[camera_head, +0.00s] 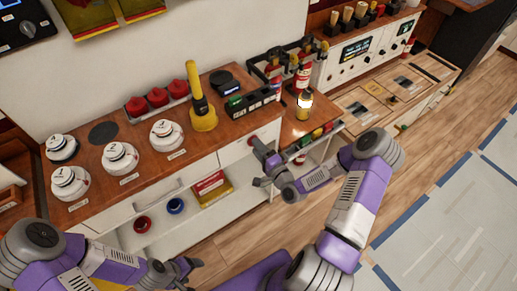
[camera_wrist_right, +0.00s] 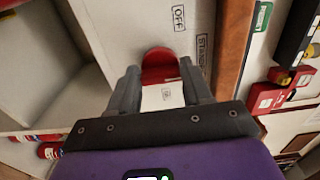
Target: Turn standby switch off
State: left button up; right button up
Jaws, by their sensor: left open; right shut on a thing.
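The standby switch is a round red knob on the white cabinet front, just under the wooden counter edge. In the right wrist view the red knob (camera_wrist_right: 160,60) sits between my fingertips, beside printed labels reading OFF and STANDBY. A little of its red (camera_head: 251,140) shows in the head view. My right gripper (camera_head: 259,163) reaches the cabinet front there; its fingers (camera_wrist_right: 160,78) are closed on the knob's sides. The fingers hide part of the knob, so its exact setting is hard to tell. My left gripper (camera_head: 188,268) is open and empty, low in front of the cabinet.
An open shelf below holds a red ring (camera_head: 142,224) and a blue ring (camera_head: 176,205). Open floor (camera_head: 440,225) lies at right.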

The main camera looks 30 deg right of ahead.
jog(key=o, duration=1)
jog(key=shift+o, duration=0.2)
jog(key=shift+s, duration=0.1)
jog(key=s+p, duration=0.1)
jog(key=s, duration=0.6)
jog(key=shift+s+d, duration=0.25)
jog(key=shift+d, duration=0.1)
jog(key=s+a+f+n+g+y+p, duration=0.25)
jog(key=a+f+n+g, duration=0.55)
jog(key=a, duration=0.5)
jog(key=s+a+f+n+g, duration=0.2)
jog(key=s+a+n+g, duration=0.1)
jog(key=s, duration=0.3)
jog(key=s+a+f+n+g+p, duration=0.1)
jog(key=s+a+f+n+g, duration=0.1)
jog(key=s+a+n+g, duration=0.1)
jog(key=s+a+g, duration=0.1)
jog(key=s+g, duration=0.1)
jog(key=g, duration=0.1)
jog(key=shift+s+a+f+g, duration=0.15)
jog(key=shift+s+g, duration=0.15)
jog(key=shift+s, duration=0.1)
